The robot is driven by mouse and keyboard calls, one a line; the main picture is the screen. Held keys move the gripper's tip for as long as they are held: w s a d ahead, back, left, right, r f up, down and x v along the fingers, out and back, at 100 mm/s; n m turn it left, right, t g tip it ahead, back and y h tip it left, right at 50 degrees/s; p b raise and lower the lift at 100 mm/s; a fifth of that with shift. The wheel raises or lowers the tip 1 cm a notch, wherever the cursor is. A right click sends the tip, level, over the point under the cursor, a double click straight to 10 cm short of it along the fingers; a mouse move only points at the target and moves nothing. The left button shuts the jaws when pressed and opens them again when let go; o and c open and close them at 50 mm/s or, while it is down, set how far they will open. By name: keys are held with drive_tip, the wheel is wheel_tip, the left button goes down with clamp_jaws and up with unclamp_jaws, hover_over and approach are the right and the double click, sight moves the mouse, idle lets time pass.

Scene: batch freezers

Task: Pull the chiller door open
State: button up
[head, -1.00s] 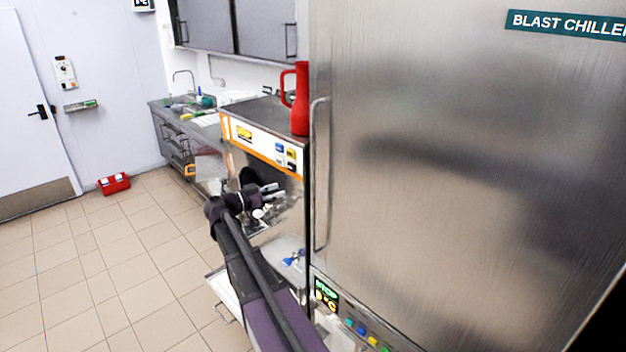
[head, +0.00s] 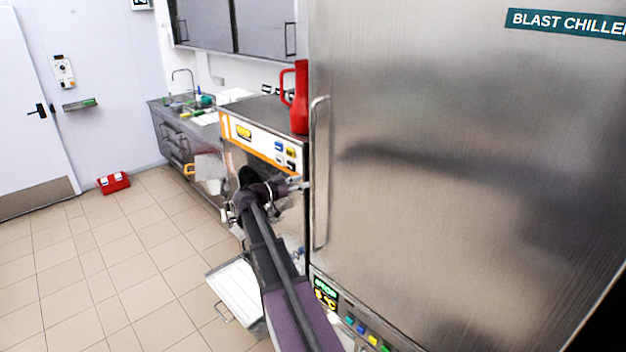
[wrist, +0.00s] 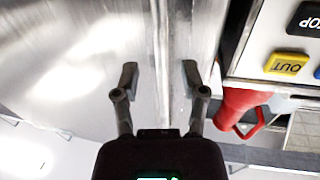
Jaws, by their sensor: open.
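The blast chiller door (head: 470,190) is a large brushed-steel panel on the right of the head view and looks shut. Its long vertical handle (head: 320,175) runs along the door's left edge. My gripper (head: 299,184) is just left of the handle, at about mid-height. In the wrist view my gripper (wrist: 160,76) is open and empty, with its two fingers spread. A vertical steel strip, probably the handle (wrist: 161,40), shows between and beyond the fingers. I cannot tell whether the fingers touch it or how far away it is.
A machine with an orange-edged panel (head: 262,143) stands left of the chiller, a red jug (head: 300,98) on top. A white tray (head: 238,290) sticks out low, under my arm. A red box (head: 113,183) lies by the far wall. The tiled floor at left is clear.

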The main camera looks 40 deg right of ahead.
drive_tip(key=d, duration=0.5)
drive_tip(key=shift+s, duration=0.25)
drive_tip(key=shift+a, duration=0.1)
clamp_jaws()
drive_tip(key=shift+a, duration=0.15)
